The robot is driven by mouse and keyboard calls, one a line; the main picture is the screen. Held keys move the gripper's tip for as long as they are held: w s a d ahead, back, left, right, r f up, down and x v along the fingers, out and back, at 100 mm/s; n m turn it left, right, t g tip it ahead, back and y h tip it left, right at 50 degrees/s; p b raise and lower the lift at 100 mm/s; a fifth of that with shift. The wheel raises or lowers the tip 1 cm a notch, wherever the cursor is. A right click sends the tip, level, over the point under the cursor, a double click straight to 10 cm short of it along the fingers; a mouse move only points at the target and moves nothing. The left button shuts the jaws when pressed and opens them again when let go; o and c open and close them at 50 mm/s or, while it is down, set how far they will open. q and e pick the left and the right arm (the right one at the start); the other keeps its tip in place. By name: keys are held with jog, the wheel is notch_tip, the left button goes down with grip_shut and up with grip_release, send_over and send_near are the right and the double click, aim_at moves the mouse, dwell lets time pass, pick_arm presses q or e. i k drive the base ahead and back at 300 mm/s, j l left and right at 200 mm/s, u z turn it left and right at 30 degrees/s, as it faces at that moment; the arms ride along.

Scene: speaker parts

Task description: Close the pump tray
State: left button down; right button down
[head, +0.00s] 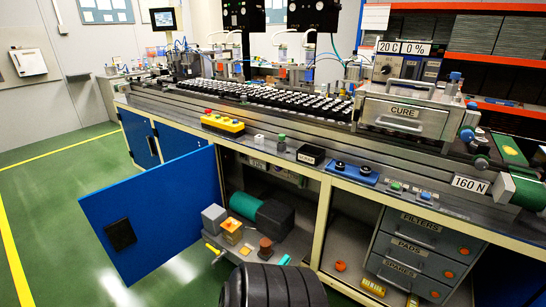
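The pump tray (287,247) is a grey shelf in the lower cabinet, left of the middle, and it sticks out past the cabinet front. A teal and dark pump (262,213) lies on it, with a grey block (213,218), an orange-yellow block (232,229) and a small brown part (265,246) near the front. A yellow piece (213,249), perhaps the handle, shows at the tray's front left. The tray's near right part is hidden behind a black ribbed shape at the bottom that I take to be mine. Neither gripper is in view.
The blue cabinet door (150,215) stands wide open left of the tray. An open bay with drawers (415,255) is to the right, with a small orange part (340,266) on its floor. The worktop (300,140) overhangs above. Green floor (60,200) is clear at left.

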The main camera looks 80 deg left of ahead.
aim_at(273, 220)
jog(key=u, duration=3)
